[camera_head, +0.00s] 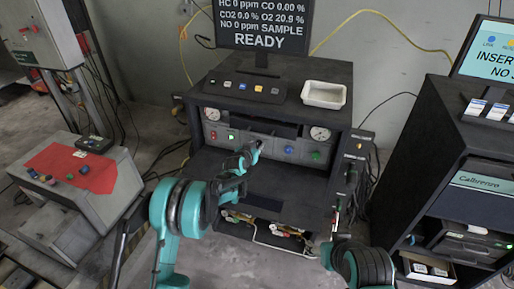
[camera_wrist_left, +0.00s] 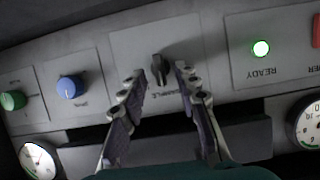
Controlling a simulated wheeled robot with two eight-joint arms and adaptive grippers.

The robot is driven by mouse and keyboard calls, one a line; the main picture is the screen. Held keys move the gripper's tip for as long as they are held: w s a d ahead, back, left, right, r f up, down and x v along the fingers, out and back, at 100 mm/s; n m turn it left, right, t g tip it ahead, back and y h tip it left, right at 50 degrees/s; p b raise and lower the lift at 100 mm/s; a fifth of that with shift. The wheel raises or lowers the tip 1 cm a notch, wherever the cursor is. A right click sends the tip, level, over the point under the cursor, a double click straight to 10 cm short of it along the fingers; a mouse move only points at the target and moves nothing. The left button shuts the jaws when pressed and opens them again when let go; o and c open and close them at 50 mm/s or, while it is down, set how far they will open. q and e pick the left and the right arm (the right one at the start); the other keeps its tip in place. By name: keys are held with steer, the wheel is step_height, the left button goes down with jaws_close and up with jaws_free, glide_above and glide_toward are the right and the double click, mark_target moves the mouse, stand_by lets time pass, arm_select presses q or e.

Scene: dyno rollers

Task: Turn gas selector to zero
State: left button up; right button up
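The gas selector appears to be the small black knob (camera_wrist_left: 159,68) on the grey panel in the left wrist view, which shows the panel upside down. Lettering beside it is partly readable, like "SAMPLE". My left gripper (camera_wrist_left: 160,82) is open, with one fingertip on each side of the knob; I cannot tell whether they touch it. In the head view my left gripper (camera_head: 250,152) is at the middle of the panel and hides the knob. My right arm (camera_head: 362,264) enters at the bottom right; its gripper cannot be made out.
A blue knob (camera_wrist_left: 70,87), a green knob (camera_wrist_left: 13,100) and a lit green READY lamp (camera_wrist_left: 261,48) flank the selector. Two gauges sit at the panel ends. The monitor (camera_head: 264,24) reads READY. A white tray (camera_head: 324,94) rests on the cabinet top (camera_head: 300,112).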

arm_select(q)
steer(key=shift+x, duration=0.8)
jaws_close()
steer(key=shift+s+r, duration=0.1)
steer(key=shift+a, duration=0.1)
steer(key=n+h, duration=0.1)
steer(key=n+b, duration=0.1)
steer(key=shift+a+n+h+b, duration=0.25)
steer(key=shift+n+h+b, duration=0.05)
steer(key=shift+n+h, duration=0.1)
steer(key=n+h+b, duration=0.2)
steer(key=n, duration=0.2)
steer(key=shift+a+h, duration=0.15)
steer(key=shift+h, duration=0.25)
steer(key=shift+g, duration=0.3)
